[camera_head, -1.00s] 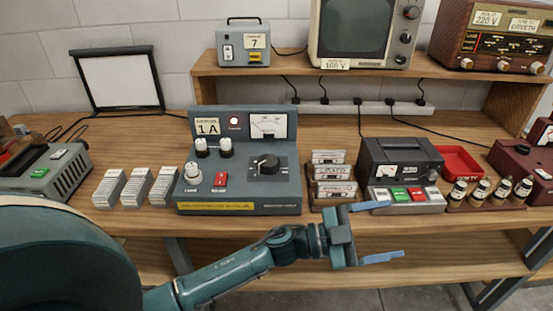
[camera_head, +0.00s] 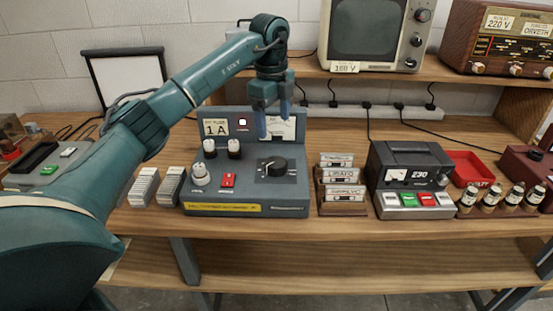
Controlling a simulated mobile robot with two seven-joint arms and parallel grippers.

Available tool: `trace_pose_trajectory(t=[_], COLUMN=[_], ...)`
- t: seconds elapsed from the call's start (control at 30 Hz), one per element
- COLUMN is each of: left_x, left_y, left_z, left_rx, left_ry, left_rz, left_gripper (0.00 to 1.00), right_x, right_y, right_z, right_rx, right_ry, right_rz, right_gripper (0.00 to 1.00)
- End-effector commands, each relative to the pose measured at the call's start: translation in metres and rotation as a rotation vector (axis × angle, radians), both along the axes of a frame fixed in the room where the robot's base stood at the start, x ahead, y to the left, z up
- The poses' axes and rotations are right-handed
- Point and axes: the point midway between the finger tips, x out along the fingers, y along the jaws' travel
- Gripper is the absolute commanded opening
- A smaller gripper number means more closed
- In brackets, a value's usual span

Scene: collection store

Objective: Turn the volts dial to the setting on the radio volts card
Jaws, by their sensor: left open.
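The grey test set (camera_head: 245,203) stands on the bench with a large black dial (camera_head: 272,166) on its sloping top. I take this as the volts dial; its scale marks are too small to read. The radio volts card (camera_head: 504,22) is on the brown radio (camera_head: 491,46) on the shelf at upper right and reads 220 V. My left gripper (camera_head: 275,137) is open and empty, with blue fingers pointing down above the dial, apart from it. The fingers partly hide the meter (camera_head: 290,128) behind. My right gripper is out of view.
Left of the test set stand white card stacks (camera_head: 144,187). To its right are a cassette rack (camera_head: 340,190), a dark unit showing 230 (camera_head: 409,163), a red tray (camera_head: 467,167) and several small bottles. A television (camera_head: 376,38) stands on the shelf.

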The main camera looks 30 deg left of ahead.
Motion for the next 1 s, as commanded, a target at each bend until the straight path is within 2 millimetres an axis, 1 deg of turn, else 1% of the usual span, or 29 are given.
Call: trace_pose_trajectory(t=[0.2, 0.4, 0.53, 0.6, 0.73, 1.0], left_x=[0.002, 0.005, 0.007, 0.008, 0.009, 0.009], left_y=[-0.001, -0.002, -0.002, -0.002, -0.002, -0.002], left_z=[-0.041, -0.082, -0.103, -0.112, -0.121, -0.124], left_rx=[-0.002, -0.002, -0.003, -0.004, -0.003, -0.003], left_ry=[0.004, 0.003, 0.002, 0.001, -0.001, -0.002], left_rz=[-0.004, -0.006, -0.007, -0.006, -0.008, -0.008], left_gripper=[0.74, 0.74, 0.74, 0.74, 0.74, 0.74], right_x=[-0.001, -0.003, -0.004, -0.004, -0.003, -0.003], right_y=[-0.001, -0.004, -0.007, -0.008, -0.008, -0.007], right_z=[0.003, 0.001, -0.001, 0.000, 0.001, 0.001], right_rx=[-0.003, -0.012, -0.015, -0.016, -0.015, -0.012], right_ry=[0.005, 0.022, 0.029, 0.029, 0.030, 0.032], right_rz=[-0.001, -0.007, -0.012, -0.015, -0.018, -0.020], right_gripper=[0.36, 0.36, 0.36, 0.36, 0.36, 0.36])
